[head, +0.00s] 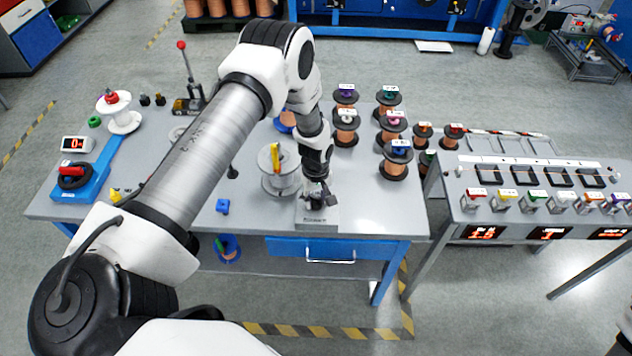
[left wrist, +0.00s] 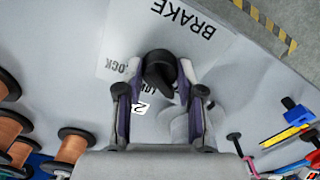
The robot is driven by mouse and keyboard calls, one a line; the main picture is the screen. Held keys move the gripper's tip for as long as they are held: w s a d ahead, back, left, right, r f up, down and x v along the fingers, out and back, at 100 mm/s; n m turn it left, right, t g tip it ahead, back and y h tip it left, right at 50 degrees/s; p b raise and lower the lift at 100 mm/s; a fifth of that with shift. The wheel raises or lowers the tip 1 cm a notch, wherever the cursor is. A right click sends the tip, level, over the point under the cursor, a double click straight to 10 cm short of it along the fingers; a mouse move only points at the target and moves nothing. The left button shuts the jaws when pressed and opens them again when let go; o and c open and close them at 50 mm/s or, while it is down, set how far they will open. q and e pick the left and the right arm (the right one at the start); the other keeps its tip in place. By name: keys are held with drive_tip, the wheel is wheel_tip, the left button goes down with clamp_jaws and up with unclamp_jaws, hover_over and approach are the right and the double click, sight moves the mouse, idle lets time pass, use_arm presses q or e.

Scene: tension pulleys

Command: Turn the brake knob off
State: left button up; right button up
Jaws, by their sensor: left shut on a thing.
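The brake knob (left wrist: 158,72) is black and sits on a light plate marked BRAKE (left wrist: 189,17). In the left wrist view, LOCK lettering shows beside the knob, and other lettering below it is partly hidden. My left gripper (left wrist: 161,76) is shut on the knob, one finger on each side. In the head view, my left gripper (head: 318,196) points down at the brake plate (head: 318,220) near the table's front edge. The knob is mostly hidden there. My right gripper is not in view.
Several copper spools (head: 394,168) stand to the right. A small blue part (head: 222,206) lies on the grey table (head: 375,212). A second table (head: 530,172) is at right.

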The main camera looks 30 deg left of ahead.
sight(316, 198)
use_arm(q)
drive_tip(key=shift+s+f, duration=0.1)
drive_tip(key=shift+s, duration=0.1)
drive_tip(key=o, duration=1.1)
drive_tip(key=shift+o, duration=0.2)
drive_tip(key=shift+w, duration=0.15)
drive_tip(key=shift+r, duration=0.35)
wheel_tip(316, 198, up, 11)
drive_tip(key=shift+r, duration=0.15)
